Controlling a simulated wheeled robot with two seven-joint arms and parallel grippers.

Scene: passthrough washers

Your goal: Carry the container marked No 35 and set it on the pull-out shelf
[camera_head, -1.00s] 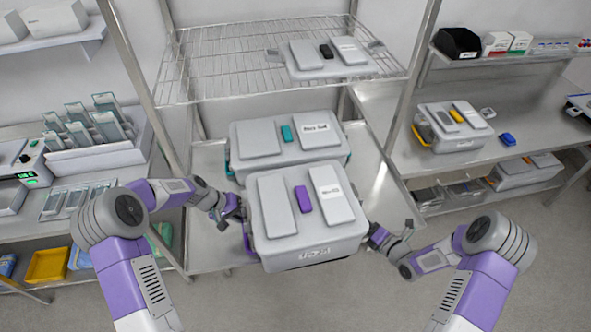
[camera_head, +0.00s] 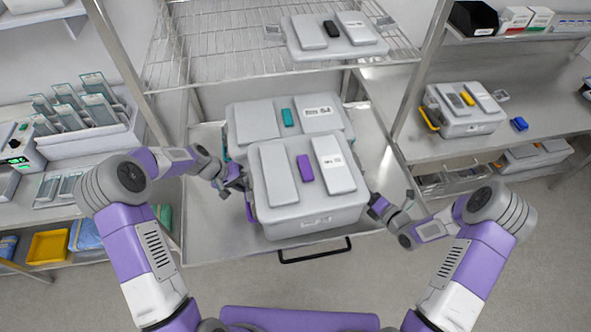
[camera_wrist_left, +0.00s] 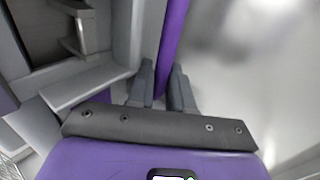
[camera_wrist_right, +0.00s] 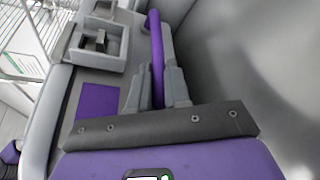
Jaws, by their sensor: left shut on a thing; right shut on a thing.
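A grey lidded container with a purple tab (camera_head: 305,168) and purple side handles is between my grippers in the head view; the print on its labels is too small to read. My left gripper (camera_head: 243,192) is shut on its left handle, a purple bar (camera_wrist_left: 172,40) in the left wrist view. My right gripper (camera_head: 371,205) is shut on its right handle, a purple bar (camera_wrist_right: 156,50) in the right wrist view. The container looks level over the pull-out shelf (camera_head: 205,225), a steel surface with a black front handle (camera_head: 315,252). I cannot tell whether it touches the shelf.
A similar container with a teal tab (camera_head: 287,117) stands just behind on the same shelf. A container with a black tab (camera_head: 330,29) sits on the wire rack above.

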